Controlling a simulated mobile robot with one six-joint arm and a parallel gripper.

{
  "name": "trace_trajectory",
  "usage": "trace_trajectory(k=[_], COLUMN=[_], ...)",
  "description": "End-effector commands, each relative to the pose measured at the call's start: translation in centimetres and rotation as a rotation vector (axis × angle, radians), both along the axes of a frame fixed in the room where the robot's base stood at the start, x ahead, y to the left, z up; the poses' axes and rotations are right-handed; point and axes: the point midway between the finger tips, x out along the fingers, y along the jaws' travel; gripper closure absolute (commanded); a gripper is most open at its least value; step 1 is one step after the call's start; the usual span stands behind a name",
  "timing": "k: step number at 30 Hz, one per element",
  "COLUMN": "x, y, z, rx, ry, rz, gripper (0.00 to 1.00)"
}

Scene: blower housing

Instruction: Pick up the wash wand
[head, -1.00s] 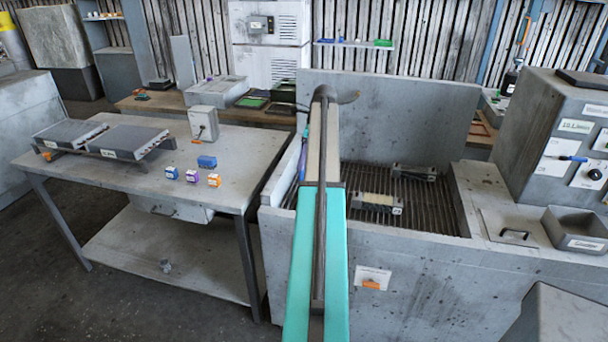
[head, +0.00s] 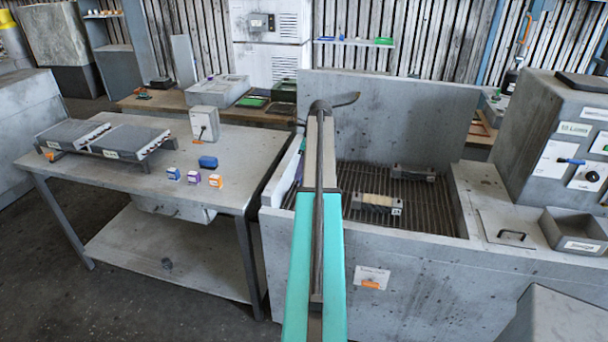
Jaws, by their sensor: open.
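My arm stretches away from me over the wash basin (head: 262,235), and its end is above the basin's left part. My gripper (head: 345,100) is at that far end, seen edge-on as a dark piece sticking out to the right; most of it is hidden by the arm. It is open, and I see nothing held in it. A slim blue-purple piece (head: 299,170), probably part of the wash wand, shows just left of my arm at the basin's left inner wall. The rest of it is hidden behind the arm.
Two blocky parts (head: 377,202) (head: 412,173) lie on the basin's grate. A high back panel (head: 420,115) stands behind it. The left table (head: 110,190) carries small boxes (head: 193,176) and flat grey units (head: 130,140). A control cabinet (head: 560,130) stands at right.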

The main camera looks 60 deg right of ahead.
Motion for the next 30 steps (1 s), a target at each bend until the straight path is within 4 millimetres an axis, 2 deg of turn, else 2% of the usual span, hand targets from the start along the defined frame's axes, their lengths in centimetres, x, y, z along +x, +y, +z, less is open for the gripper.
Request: trace_trajectory(k=[6,20,22,28,29,30], x=[0.10,0.08,0.08,0.08,0.08,0.09], y=[-0.02,-0.04,-0.03,-0.03,-0.03,-0.03], z=[-0.72,-0.70,-0.70,-0.70,-0.70,-0.65], rx=[-0.001,-0.001,-0.001,-0.001,-0.001,-0.001], ry=[0.000,0.000,0.000,0.000,0.000,0.000], rz=[-0.001,-0.001,-0.001,-0.001,-0.001,-0.001], gripper=[0.55,0.55,0.62,0.96,1.00,1.00])
